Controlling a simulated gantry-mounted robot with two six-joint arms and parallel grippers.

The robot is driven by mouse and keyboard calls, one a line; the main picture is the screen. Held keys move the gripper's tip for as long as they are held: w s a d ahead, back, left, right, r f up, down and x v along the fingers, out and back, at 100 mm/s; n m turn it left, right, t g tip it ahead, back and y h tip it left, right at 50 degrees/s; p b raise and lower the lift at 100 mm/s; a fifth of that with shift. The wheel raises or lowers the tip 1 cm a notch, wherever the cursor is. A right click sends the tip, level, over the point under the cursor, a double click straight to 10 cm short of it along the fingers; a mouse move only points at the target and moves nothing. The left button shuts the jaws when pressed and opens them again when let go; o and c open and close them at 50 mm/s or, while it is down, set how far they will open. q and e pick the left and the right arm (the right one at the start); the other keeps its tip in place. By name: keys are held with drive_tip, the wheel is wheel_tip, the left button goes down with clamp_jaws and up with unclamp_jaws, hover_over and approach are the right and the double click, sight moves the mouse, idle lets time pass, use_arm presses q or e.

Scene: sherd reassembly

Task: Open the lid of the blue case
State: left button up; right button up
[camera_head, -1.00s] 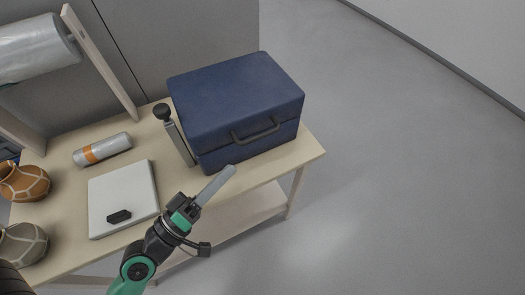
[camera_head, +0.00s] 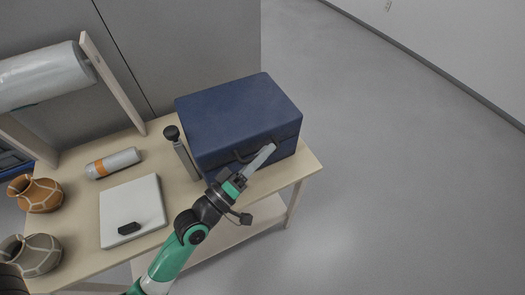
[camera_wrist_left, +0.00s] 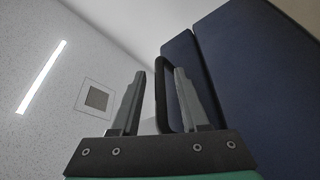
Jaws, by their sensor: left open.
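The blue case (camera_head: 240,115) stands on the right end of the table with its lid down. Its dark handle (camera_head: 247,157) is on the front face, partly hidden by my left gripper. My left gripper (camera_head: 268,150) is open and in front of the case, its fingers at the handle. In the left wrist view the handle (camera_wrist_left: 160,88) shows between the two spread fingers (camera_wrist_left: 160,75), beside the blue wall of the case (camera_wrist_left: 255,75). The fingers are not closed on it. My right gripper is not in view.
On the table (camera_head: 75,205) are a white board (camera_head: 132,205) with a black block (camera_head: 128,228), a silver roll with an orange band (camera_head: 113,162), and two jars (camera_head: 35,194). A black-knobbed post (camera_head: 172,133) stands just left of the case. Open floor lies right.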

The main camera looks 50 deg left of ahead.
use_arm(q)
clamp_jaws()
idle(1.4)
